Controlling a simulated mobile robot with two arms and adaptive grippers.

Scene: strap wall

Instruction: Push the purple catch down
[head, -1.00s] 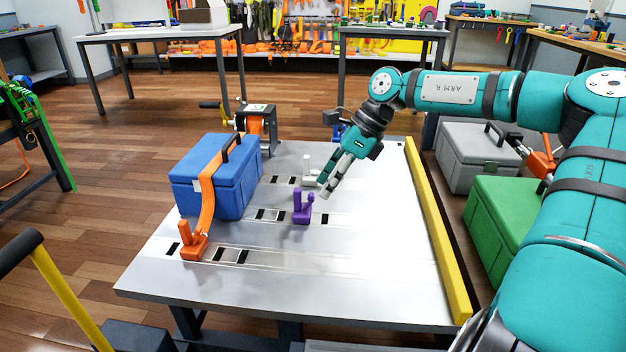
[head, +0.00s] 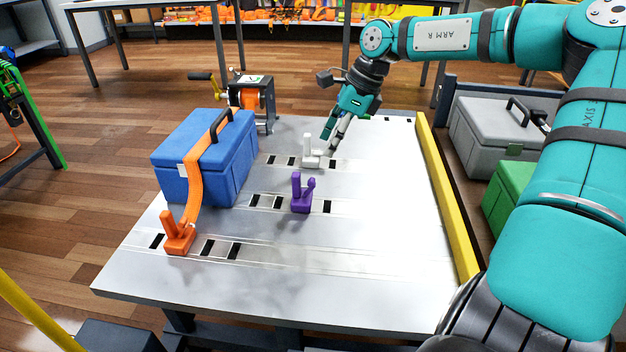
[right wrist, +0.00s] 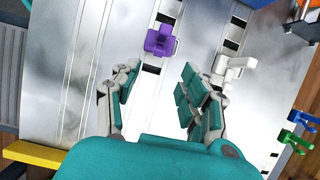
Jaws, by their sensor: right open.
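The purple catch (head: 301,194) stands upright on the middle slotted track of the grey table (head: 330,262). It also shows in the right wrist view (right wrist: 160,42), beyond the fingertips and between their lines. My right gripper (head: 333,140) is open and empty. In the head view it hangs above the table, behind and to the right of the purple catch, close to the white catch (head: 311,152). In the right wrist view its two fingers (right wrist: 155,88) are spread apart, and the white catch (right wrist: 238,70) lies to the right of the right finger. My left gripper is not in view.
An orange catch (head: 177,236) with an orange strap (head: 195,184) over a blue box (head: 206,160) stands at left. A ratchet winch (head: 252,96) is behind it. A yellow rail (head: 446,200) runs along the right edge. The table's right half is clear.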

